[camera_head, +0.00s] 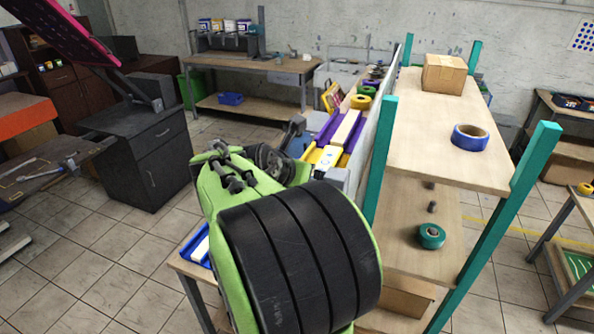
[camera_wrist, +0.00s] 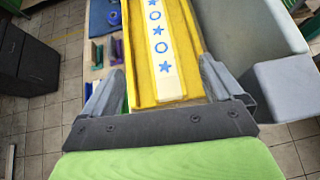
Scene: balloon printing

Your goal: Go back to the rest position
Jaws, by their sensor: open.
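My gripper (camera_wrist: 160,70) is open, its two grey fingers spread wide in the wrist view. Between and beyond the fingers lies a yellow channel (camera_wrist: 186,50) holding a white strip (camera_wrist: 158,35) printed with blue stars and rings. I cannot tell whether the fingers touch the channel. In the head view, my green and black arm fills the lower middle and hides part of the bench. Past it show a yellow and purple fixture (camera_head: 320,156) and a white strip (camera_head: 346,128). The fingertips are not clear there.
A wooden shelf with teal posts (camera_head: 544,150) stands close on the right, bearing a cardboard box (camera_head: 444,73) and blue tape (camera_head: 470,137). Green tape (camera_head: 431,236) lies on its lower board. A dark cabinet (camera_head: 152,160) stands left. Open tiled floor lies between it and my arm.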

